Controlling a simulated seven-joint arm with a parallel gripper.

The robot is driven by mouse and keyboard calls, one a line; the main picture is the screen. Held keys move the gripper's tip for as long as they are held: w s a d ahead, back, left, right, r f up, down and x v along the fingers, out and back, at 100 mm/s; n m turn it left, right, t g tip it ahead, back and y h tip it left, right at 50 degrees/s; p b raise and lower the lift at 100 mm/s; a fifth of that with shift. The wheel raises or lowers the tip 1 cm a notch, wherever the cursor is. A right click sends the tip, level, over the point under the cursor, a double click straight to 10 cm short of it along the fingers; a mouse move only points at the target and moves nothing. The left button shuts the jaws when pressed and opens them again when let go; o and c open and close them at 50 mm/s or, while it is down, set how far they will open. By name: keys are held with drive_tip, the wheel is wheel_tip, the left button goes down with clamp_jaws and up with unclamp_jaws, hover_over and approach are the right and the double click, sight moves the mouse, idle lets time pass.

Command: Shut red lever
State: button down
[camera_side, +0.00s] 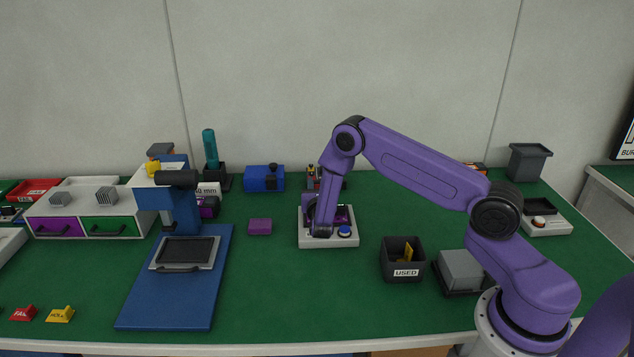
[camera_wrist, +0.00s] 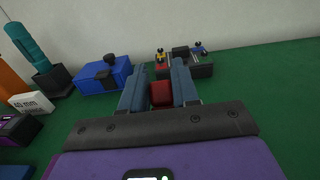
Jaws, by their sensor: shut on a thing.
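My gripper (camera_wrist: 159,80) points toward the back wall, its two blue-grey fingers on either side of a red block-shaped piece, which I take to be the red lever (camera_wrist: 161,95). The fingers are shut on it. Just beyond the fingertips is a black lever block (camera_wrist: 202,71) with a yellow-topped lever (camera_wrist: 160,56) and a blue-topped lever (camera_wrist: 198,48). In the side view the lever block (camera_side: 312,183) is partly hidden behind my arm, and the fingertips and red lever cannot be made out there.
A white station with a blue button (camera_side: 345,231) is close by my wrist. A blue box with a black knob (camera_side: 263,178) stands left of the lever block. Green mat is clear right of the lever block.

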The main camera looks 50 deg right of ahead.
drive_tip(key=shift+s+a+f, duration=0.4)
drive_tip(key=shift+s+a, duration=0.2)
drive_tip(key=shift+a, duration=0.15)
drive_tip(key=shift+s+a+f, duration=0.1)
drive_tip(key=shift+f, duration=0.15)
idle(0.3)
drive_tip(key=c, duration=0.9)
unclamp_jaws()
drive_tip(key=v, duration=1.7)
drive_tip(key=shift+s+a, duration=0.1)
drive_tip(key=shift+s, duration=0.1)
